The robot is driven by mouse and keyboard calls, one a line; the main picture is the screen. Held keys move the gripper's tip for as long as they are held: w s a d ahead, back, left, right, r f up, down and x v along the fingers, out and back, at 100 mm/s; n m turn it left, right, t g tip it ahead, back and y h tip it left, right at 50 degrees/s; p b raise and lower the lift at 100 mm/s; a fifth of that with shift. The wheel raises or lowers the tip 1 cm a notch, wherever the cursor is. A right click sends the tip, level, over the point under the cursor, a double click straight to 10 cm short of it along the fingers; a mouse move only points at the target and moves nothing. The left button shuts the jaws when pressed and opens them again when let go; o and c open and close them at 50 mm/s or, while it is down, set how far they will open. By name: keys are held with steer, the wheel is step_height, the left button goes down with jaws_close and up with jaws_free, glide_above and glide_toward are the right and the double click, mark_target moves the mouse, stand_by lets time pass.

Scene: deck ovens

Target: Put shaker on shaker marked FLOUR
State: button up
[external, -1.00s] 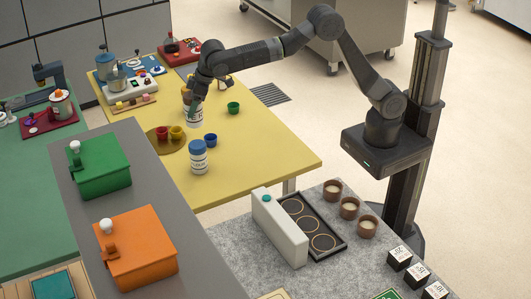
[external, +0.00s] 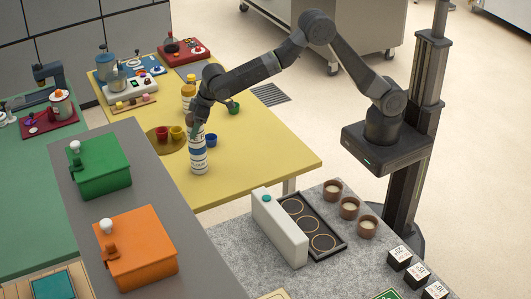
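A white shaker with a blue lid and dark lettering (external: 198,164) stands upright on the yellow table; its small print is hard to read, but it looks like the one marked FLOUR. My gripper (external: 196,123) is above it, shut on a second white shaker (external: 196,138). That held shaker is upright and lined up over the blue lid. Its bottom looks to be at the lid, but I cannot tell whether they touch. My fingers hide the top of the held shaker.
Yellow-topped shakers (external: 188,91) stand behind the arm. A green cup (external: 233,108) and a blue cup (external: 211,140) are close by. The front right of the yellow table (external: 265,160) is clear.

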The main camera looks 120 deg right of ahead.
steer(key=o, duration=0.4)
steer(key=shift+o, duration=0.2)
steer(key=shift+r, duration=0.1)
steer(key=shift+r, duration=0.2)
steer(key=b+v, duration=0.1)
steer(key=v, duration=1)
steer(key=shift+s+r+b, duration=0.2)
steer(key=shift+r+b, duration=0.1)
steer(key=shift+r, duration=0.05)
steer(key=shift+f, duration=0.15)
